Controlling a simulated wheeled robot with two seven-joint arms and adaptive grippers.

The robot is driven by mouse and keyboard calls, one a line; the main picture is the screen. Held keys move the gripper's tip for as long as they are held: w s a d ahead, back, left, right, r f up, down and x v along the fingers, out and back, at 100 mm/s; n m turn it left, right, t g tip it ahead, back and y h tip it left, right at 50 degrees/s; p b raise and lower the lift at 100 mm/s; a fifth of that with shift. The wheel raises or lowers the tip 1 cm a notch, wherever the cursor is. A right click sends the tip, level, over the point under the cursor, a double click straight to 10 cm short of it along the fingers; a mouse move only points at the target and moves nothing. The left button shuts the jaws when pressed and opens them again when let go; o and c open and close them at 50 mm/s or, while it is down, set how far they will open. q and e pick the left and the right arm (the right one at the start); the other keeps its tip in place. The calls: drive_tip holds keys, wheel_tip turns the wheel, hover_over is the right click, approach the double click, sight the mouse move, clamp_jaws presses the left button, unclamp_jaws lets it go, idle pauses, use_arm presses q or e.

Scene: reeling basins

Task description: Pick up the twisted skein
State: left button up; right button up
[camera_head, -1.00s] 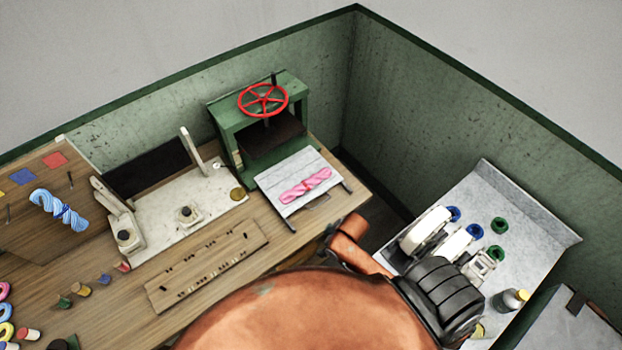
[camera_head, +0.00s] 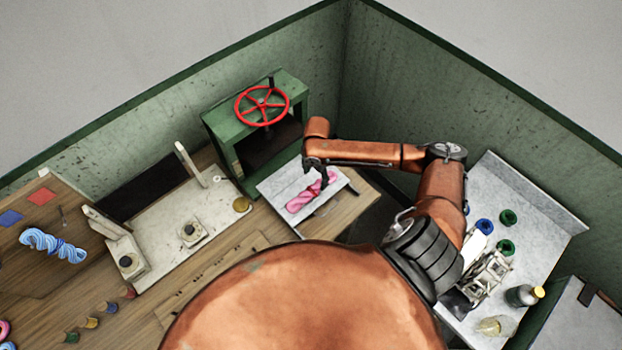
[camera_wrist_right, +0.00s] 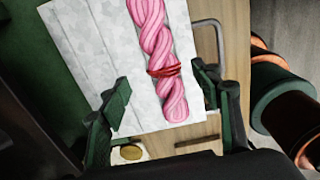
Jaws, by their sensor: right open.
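A pink twisted skein (camera_head: 299,203) with a red tie lies on a pale grey slab (camera_head: 278,186) in front of the green press. In the right wrist view, the skein (camera_wrist_right: 154,35) runs up and down the picture, with its red tie near its lower end. My right gripper (camera_head: 318,178) is over the skein's right part in the head view and hides some of it. Its fingers (camera_wrist_right: 155,103) are open, one on each side of the skein, with nothing held. I cannot tell how high the fingertips are above the slab. My left gripper is out of view.
The green press (camera_head: 250,122) with a red handwheel (camera_head: 262,105) stands just behind the slab. A blue twisted skein (camera_head: 52,246) hangs on a wooden board at left. A grey side table (camera_head: 520,195) with spools and bottles is at right.

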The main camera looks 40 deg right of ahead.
sight(317, 186)
drive_tip(key=shift+w+d, duration=0.2)
drive_tip(key=shift+d, duration=0.15)
drive_tip(key=shift+s+f, duration=0.2)
drive_tip(key=shift+f, duration=0.05)
wheel_tip(317, 186, down, 2)
drive_tip(key=shift+s+d+f+p, duration=0.15)
drive_tip(key=shift+f+p, duration=0.1)
drive_tip(key=shift+p, duration=0.15)
wheel_tip(317, 186, down, 3)
drive_tip(key=shift+r+p, duration=0.15)
drive_tip(key=shift+p, duration=0.2)
drive_tip(key=shift+f, duration=0.7)
drive_tip(key=c, duration=1.3)
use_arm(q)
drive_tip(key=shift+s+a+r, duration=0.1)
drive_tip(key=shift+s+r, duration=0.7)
use_arm(e)
drive_tip(key=shift+o, duration=0.2)
